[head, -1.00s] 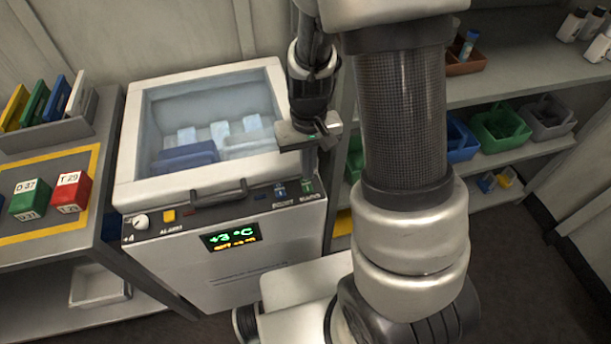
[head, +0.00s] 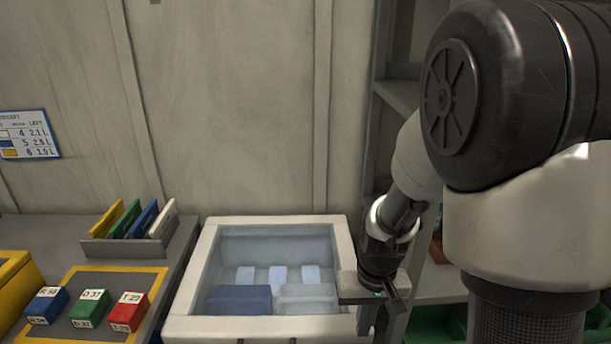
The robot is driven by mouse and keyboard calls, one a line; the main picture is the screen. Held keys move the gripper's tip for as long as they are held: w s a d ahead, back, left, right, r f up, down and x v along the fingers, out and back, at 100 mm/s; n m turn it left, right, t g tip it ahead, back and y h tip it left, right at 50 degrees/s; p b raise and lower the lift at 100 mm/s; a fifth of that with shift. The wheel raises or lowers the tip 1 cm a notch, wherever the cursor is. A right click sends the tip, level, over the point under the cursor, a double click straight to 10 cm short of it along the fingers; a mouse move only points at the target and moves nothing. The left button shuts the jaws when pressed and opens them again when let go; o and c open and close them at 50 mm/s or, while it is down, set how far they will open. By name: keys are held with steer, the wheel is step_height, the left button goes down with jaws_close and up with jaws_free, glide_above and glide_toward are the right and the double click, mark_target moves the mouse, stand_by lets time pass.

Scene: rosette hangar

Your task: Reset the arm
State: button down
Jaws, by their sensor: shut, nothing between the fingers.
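My arm rises on the right of the head view, with its large dark joint close to the camera. My gripper (head: 392,302) points down at the front right corner of the white cooler (head: 208,262). It is shut and empty; its fingertips are small and partly dark. I cannot tell whether it touches the cooler's rim. Through the cooler's top, a blue block (head: 238,299) and pale packs (head: 306,299) show inside.
Left of the cooler, a table holds blue (head: 47,305), green (head: 90,308) and red (head: 129,312) labelled boxes on a yellow-edged mat (head: 130,269). Behind them stands a rack (head: 125,248) of coloured plates. Shelving (head: 400,97) stands at the right. A chart (head: 28,134) hangs on the wall.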

steer(key=s+r+t+p, duration=0.1)
steer(key=s+r, duration=0.3)
steer(key=r, duration=0.6)
steer(key=s+r+t+p, duration=0.2)
steer(key=s+r+p, duration=0.1)
steer(key=r, duration=0.6)
steer(key=s+r+t+p, duration=0.2)
steer(key=s+r, duration=0.3)
steer(key=r, duration=0.5)
steer(key=shift+d+r+p, duration=0.2)
steer(key=shift+r+p, duration=0.1)
steer(key=shift+w, duration=0.1)
